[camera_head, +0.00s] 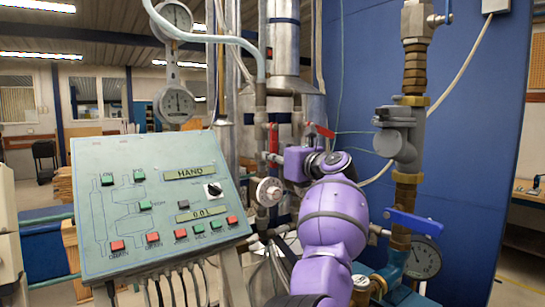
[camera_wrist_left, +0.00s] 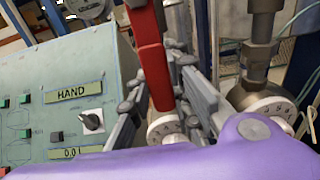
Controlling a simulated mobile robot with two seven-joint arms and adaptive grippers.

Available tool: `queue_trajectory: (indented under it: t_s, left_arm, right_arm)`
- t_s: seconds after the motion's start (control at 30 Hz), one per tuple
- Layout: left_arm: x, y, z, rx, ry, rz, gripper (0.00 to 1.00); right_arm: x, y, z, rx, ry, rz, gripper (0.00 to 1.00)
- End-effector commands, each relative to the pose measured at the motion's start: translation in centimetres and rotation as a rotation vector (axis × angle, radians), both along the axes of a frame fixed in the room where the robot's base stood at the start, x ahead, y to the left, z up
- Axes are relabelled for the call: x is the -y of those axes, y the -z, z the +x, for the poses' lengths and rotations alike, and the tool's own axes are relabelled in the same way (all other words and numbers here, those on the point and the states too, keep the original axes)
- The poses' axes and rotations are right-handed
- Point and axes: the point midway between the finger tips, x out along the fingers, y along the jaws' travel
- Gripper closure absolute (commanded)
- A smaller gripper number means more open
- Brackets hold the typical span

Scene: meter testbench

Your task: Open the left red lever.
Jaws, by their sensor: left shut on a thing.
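The left red lever (camera_head: 273,138) points upright on the pipework right of the control panel. In the left wrist view the red lever (camera_wrist_left: 151,58) stands between the grey fingers of my left gripper (camera_wrist_left: 165,100). The gripper is shut on it. In the head view my purple wrist hides most of the gripper and part of the valve. A second red lever (camera_head: 321,131) sits to the right, tilted, partly behind my wrist. My right gripper is not in view.
The control panel (camera_head: 150,205), with a HAND display and buttons, stands close on the left. A round white knob (camera_head: 268,191) is just below the lever. Gauges, thick pipes and a blue lever (camera_head: 413,222) are on the right, before a blue wall (camera_head: 480,130).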

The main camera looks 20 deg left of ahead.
Motion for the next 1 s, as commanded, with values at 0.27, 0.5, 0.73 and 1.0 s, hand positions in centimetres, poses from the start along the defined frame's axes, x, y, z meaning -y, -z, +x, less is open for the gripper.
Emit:
queue_trajectory:
  t_s: [0.27,0.5,0.73,1.0]
  left_arm:
    - [-0.10,0.23,-0.03,-0.018,-0.005,0.011,1.00]
    - [-0.12,0.24,-0.02,-0.017,-0.005,0.011,0.71]
    - [-0.08,0.10,-0.01,-0.013,-0.004,0.009,0.62]
    - [0.80,0.06,-0.52,-0.010,-0.001,0.008,0.62]
  right_arm:
    - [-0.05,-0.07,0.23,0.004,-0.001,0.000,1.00]
    - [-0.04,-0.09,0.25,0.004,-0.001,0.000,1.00]
    - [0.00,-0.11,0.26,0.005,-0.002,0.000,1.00]
    - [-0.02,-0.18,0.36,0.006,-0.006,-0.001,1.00]
